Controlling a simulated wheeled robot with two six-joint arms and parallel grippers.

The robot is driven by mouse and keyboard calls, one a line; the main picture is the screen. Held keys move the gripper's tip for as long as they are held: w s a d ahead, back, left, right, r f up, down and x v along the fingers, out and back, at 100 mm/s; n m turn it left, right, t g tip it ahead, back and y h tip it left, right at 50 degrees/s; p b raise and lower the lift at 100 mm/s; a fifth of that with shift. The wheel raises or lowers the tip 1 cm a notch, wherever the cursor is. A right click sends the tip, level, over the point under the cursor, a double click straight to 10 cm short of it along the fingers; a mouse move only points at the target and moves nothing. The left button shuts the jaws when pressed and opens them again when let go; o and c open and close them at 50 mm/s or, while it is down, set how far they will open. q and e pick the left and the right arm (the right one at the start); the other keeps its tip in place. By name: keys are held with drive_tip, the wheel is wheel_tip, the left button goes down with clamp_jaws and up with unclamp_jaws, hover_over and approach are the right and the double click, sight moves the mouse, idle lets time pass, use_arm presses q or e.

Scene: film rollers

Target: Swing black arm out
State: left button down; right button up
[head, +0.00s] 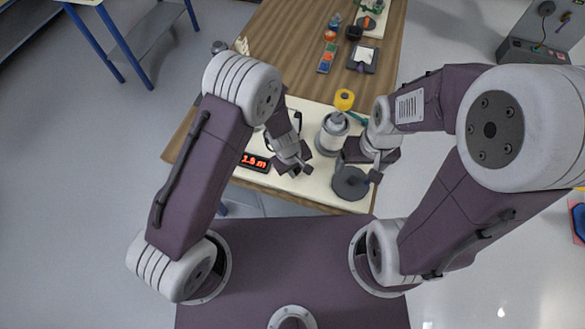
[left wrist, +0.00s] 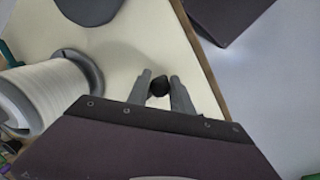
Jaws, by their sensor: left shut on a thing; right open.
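My left gripper (head: 299,166) is low over the cream board, left of the white roller (head: 331,134). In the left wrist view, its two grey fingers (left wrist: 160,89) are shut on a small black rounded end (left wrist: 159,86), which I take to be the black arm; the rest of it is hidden. The white roller also shows at the left of that view (left wrist: 40,98). My right gripper (head: 374,168) is open, above and beside a dark round disc (head: 350,184). The disc's edge also shows at the top of the left wrist view (left wrist: 90,8).
The cream board (head: 310,190) lies on a wooden table (head: 275,45). A red-lit display (head: 255,162) is left of my left gripper. A yellow roll (head: 344,99) stands behind the white roller. A tray of coloured pieces (head: 327,57) and a dark box (head: 363,58) lie farther back.

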use_arm(q)
drive_tip(key=shift+d, duration=0.1)
idle(0.4)
drive_tip(key=c, duration=1.1)
unclamp_jaws()
drive_tip(key=shift+c, duration=0.2)
drive_tip(key=r+p, duration=0.1)
drive_tip(key=r, duration=0.1)
drive_tip(key=r+p, duration=0.2)
drive_tip(key=r, duration=0.1)
drive_tip(key=a+r+p, duration=0.1)
drive_tip(key=r, duration=0.2)
drive_tip(key=shift+s, duration=0.35)
drive_tip(key=shift+a+r+p, duration=0.2)
drive_tip(key=shift+r+p, duration=0.15)
drive_tip(key=shift+r, duration=0.1)
